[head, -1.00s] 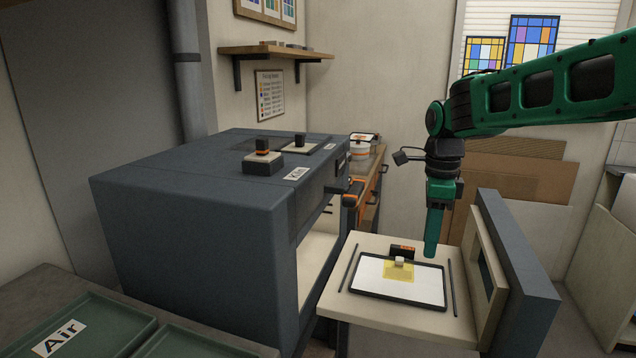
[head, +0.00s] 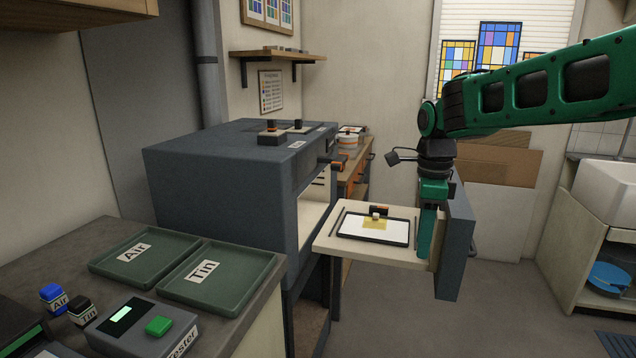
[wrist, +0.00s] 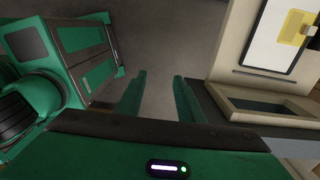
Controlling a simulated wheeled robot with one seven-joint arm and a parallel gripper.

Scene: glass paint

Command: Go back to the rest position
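My green gripper (head: 424,236) hangs pointing down in front of the open kiln door (head: 456,240), at the right end of the pulled-out shelf (head: 330,247). In the wrist view the two fingers of my gripper (wrist: 160,95) are spread apart with bare floor between them, so it is open and empty. A dark-rimmed tray (head: 346,231) with a white sheet lies on the shelf. The glass also shows at the upper right of the wrist view (wrist: 289,28).
The grey kiln (head: 220,185) stands left of the shelf. A bench at the lower left holds an Air tray (head: 175,243), a Tin tray (head: 262,270), a tester (head: 125,338) and two small labelled blocks. A white sink (head: 610,190) is at the right. Floor between is clear.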

